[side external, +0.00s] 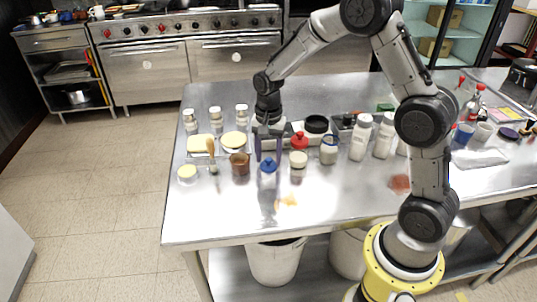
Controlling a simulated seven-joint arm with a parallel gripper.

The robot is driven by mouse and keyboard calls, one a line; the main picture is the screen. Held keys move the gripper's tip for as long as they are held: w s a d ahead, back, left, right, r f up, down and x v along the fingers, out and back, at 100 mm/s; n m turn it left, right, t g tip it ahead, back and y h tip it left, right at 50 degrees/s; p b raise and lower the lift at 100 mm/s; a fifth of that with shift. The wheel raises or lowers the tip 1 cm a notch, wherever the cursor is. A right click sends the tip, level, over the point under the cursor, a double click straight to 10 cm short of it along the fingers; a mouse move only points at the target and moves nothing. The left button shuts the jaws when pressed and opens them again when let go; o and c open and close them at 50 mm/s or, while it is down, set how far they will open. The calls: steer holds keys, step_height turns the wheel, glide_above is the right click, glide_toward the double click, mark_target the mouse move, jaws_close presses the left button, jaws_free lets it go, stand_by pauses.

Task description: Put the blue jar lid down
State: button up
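The blue jar lid (268,166), with a small knob on top, shows near the front of the steel table, between and just below my fingertips. My gripper (268,158) points straight down over it, its two dark fingers spread apart at the lid's left and right. I cannot tell whether the fingers touch the lid, or whether it rests on something or hangs just above the table. A pale jar (298,167) with a light top stands just to the right. A brown cup (240,165) stands just to the left.
A red-lidded jar (299,141) and a blue-banded jar (328,153) stand right of my gripper, with white bottles (361,137) beyond. Yellow-topped containers (234,141) and several shakers (241,115) stand left and behind. The front table strip (225,215) is mostly clear, apart from an orange smear.

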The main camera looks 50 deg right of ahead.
mark_target(268, 159)
steer(key=shift+r, duration=0.1)
steer(key=s+a+r+n+t, duration=0.1)
steer(key=s+r+n, duration=0.15)
steer(key=r, duration=0.65)
steer(key=s+a+r+n+t, duration=0.1)
steer(key=s+r, duration=0.3)
steer(key=r, duration=0.4)
steer(key=s+a+n+t, duration=0.1)
steer(key=s+a+n, duration=0.1)
steer(key=s+n, duration=0.3)
steer(key=s+a+n+t, duration=0.2)
steer(key=s+n, duration=0.3)
steer(key=s, duration=0.7)
steer(key=shift+s+r+t, duration=0.25)
steer(key=shift+s+t, duration=0.05)
steer(key=shift+s, duration=0.1)
